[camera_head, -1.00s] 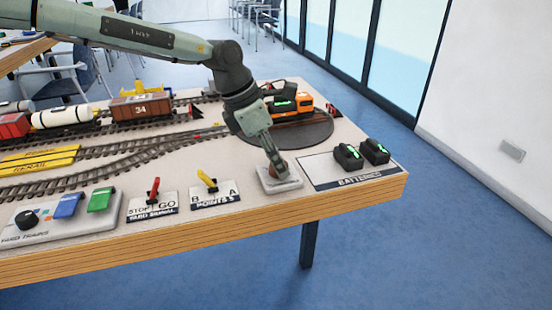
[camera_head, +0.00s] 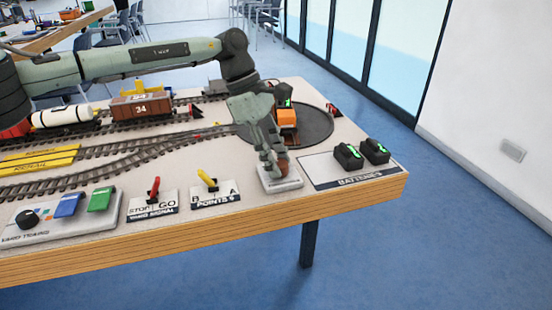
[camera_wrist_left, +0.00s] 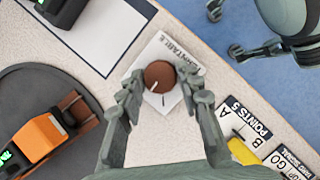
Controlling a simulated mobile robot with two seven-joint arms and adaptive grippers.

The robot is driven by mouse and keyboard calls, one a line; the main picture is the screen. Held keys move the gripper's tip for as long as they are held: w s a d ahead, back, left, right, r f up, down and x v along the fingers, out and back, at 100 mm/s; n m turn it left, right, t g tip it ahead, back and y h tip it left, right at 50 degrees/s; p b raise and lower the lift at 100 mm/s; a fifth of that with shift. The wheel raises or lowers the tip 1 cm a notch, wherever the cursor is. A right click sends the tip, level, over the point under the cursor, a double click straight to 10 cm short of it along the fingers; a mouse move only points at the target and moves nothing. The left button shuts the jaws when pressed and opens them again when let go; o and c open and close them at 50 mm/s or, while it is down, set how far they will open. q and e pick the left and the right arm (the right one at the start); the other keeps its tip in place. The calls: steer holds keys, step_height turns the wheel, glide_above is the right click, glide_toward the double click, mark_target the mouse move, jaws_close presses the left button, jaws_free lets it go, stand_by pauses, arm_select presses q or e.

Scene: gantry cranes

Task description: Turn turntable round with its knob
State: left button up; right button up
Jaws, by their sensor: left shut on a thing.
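The dark round turntable (camera_head: 316,124) is set in the table at the back right. An orange locomotive (camera_head: 286,118) stands on it, pointing roughly toward the table's front edge. The brown round knob (camera_head: 281,164) sits on a pale plate (camera_head: 288,183) in front of the turntable. In the left wrist view the knob (camera_wrist_left: 159,76) shows a white mark, and its plate reads TURNTABLE. My left gripper (camera_head: 274,166) reaches down from above and is shut on the knob; its fingers (camera_wrist_left: 160,95) lie on both sides of it.
Two black batteries (camera_head: 361,153) stand on a labelled pad right of the knob plate. A yellow points lever (camera_head: 207,180) and a red signal lever (camera_head: 153,190) stand to the left. Tracks with a brown wagon (camera_head: 141,107) lie behind.

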arm_select(q)
steer(key=shift+d+f+m+g, duration=0.1)
steer(key=shift+m+g, duration=0.2)
steer(key=shift+m, duration=0.7)
steer(key=shift+w+m+g+y+b, duration=0.1)
steer(key=shift+m+g+y+b, duration=0.25)
steer(key=shift+m, duration=0.55)
steer(key=m+g+y, duration=0.1)
steer(key=m, duration=0.2)
steer(key=shift+d, duration=0.1)
steer(key=shift+m+g+y, duration=0.25)
steer(key=shift+m+y, duration=0.3)
steer(key=shift+m, duration=1.15)
arm_select(e)
steer(key=shift+d+r, duration=0.15)
steer(key=shift+r, duration=0.65)
steer(key=shift+d+r, duration=0.15)
steer(key=shift+r, duration=0.65)
steer(key=shift+a, duration=0.25)
arm_select(q)
steer(key=o, duration=1.2)
steer(key=shift+c, duration=0.2)
steer(key=d+v, duration=0.1)
steer(key=v, duration=0.6)
steer(key=shift+a+r, duration=0.35)
steer(key=shift+a, duration=0.15)
arm_select(e)
steer(key=shift+d, duration=0.1)
